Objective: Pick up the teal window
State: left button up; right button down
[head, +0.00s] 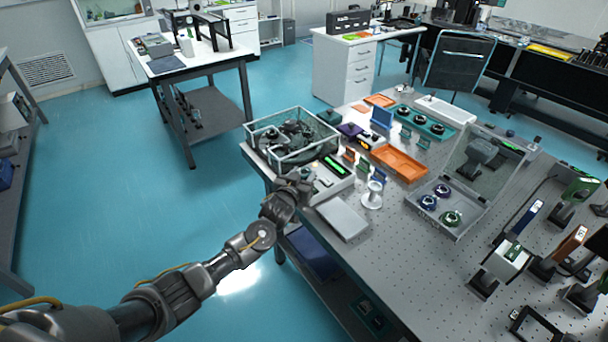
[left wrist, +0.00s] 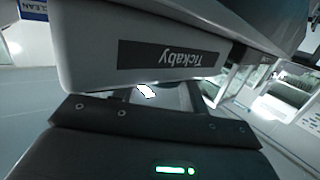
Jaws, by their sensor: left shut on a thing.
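My left gripper (head: 303,184) is at the near edge of the table, beside a white instrument with a green display (head: 335,165) and in front of a clear-walled box (head: 290,140). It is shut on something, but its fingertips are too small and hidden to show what. In the left wrist view, a grey body marked "Tickaby" (left wrist: 185,55) fills the upper middle, and a small bright white patch (left wrist: 146,91) shows below it. Small teal-green upright plates (head: 423,142) stand near the teal tray; I cannot tell whether one is the teal window. My right gripper is out of view.
A grey flat plate (head: 342,218) and a white spool-like stand (head: 373,194) are close right of the gripper. An orange tray (head: 401,163) and an open clear-lidded case (head: 440,213) lie farther right. Open teal floor (head: 130,200) is to the left.

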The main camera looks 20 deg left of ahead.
pick_arm(q)
jog(key=shift+r, duration=0.1)
jog(key=shift+r, duration=0.2)
notch_tip(320, 180, up, 2)
jog(key=shift+r+b, duration=0.15)
jog(key=shift+b, duration=0.55)
jog(key=s+a+r+b, duration=0.1)
jog(key=s+a+r, duration=0.7)
jog(key=s+r, duration=0.2)
jog(key=shift+s, duration=0.7)
jog(key=shift+a+r, duration=0.1)
